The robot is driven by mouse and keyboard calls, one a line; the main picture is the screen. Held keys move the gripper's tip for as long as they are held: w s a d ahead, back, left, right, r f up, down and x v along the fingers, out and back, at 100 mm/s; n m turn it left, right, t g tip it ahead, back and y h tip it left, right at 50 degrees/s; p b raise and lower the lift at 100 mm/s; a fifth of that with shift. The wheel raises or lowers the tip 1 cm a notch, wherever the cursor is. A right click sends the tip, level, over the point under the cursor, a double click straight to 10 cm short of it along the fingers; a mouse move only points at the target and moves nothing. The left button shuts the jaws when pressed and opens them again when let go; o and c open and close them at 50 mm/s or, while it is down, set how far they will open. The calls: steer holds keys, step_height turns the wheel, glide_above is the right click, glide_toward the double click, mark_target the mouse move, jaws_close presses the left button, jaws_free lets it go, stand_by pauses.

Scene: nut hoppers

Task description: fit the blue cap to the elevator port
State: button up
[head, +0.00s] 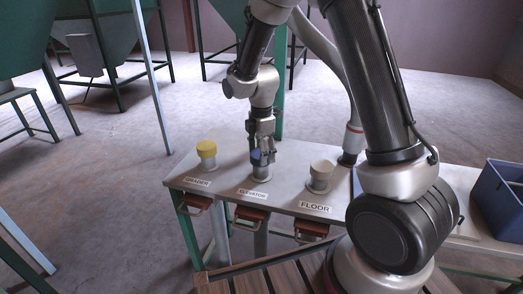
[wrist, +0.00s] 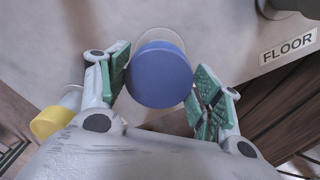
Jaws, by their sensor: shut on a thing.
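The blue cap (head: 257,159) is held in my gripper (head: 262,153), right over the elevator port (head: 261,174), a short pale pipe stub behind the ELEVATOR label. In the wrist view my gripper (wrist: 164,84) has its green-padded fingers on either side of the round blue cap (wrist: 159,76). The pale rim of the elevator port (wrist: 163,37) shows past the cap's upper edge; the cap hides the rest. I cannot tell whether the cap touches the port.
On the same table, the grader port wears a yellow cap (head: 206,148) to the left, and the pale floor port (head: 321,175) stands to the right. A white hose (head: 352,140) meets the table beyond it. A blue crate (head: 497,200) sits at far right.

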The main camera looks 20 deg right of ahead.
steer(key=o, duration=0.9)
step_height(320, 180, up, 12)
